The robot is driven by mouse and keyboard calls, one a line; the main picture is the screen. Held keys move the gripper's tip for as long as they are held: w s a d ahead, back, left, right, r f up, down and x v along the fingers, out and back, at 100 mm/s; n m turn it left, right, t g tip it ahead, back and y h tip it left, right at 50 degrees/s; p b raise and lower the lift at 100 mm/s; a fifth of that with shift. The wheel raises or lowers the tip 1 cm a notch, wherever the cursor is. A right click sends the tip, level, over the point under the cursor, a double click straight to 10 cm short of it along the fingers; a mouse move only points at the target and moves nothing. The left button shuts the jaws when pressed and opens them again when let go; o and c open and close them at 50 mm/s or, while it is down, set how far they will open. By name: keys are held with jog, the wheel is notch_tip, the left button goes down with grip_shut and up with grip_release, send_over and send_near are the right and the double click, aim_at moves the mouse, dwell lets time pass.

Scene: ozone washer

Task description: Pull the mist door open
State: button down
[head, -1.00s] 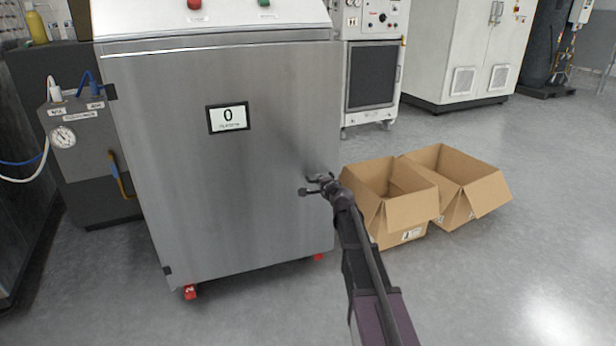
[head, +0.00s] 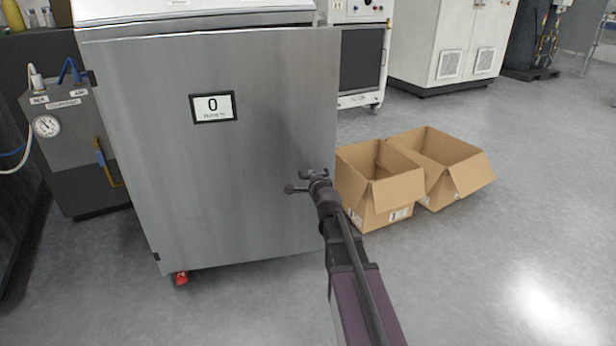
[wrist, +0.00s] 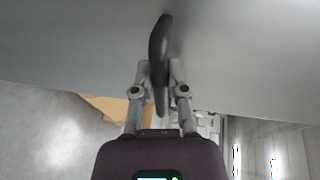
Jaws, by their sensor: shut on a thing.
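My gripper (head: 306,178) is at this handle, reaching in from the lower right. In the wrist view, the dark curved handle (wrist: 160,50) passes between the two fingers of my gripper (wrist: 159,76), which are shut on it.
Two open cardboard boxes (head: 380,185) and (head: 440,165) stand on the floor to the right of the door. A grey unit with a gauge (head: 47,126) and hoses stands close on the left. White cabinets (head: 455,45) stand behind. The floor at front right is clear.

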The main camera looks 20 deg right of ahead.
jog(key=shift+a, duration=0.1)
jog(key=c, duration=0.6)
grip_release()
jog(key=shift+c, duration=0.2)
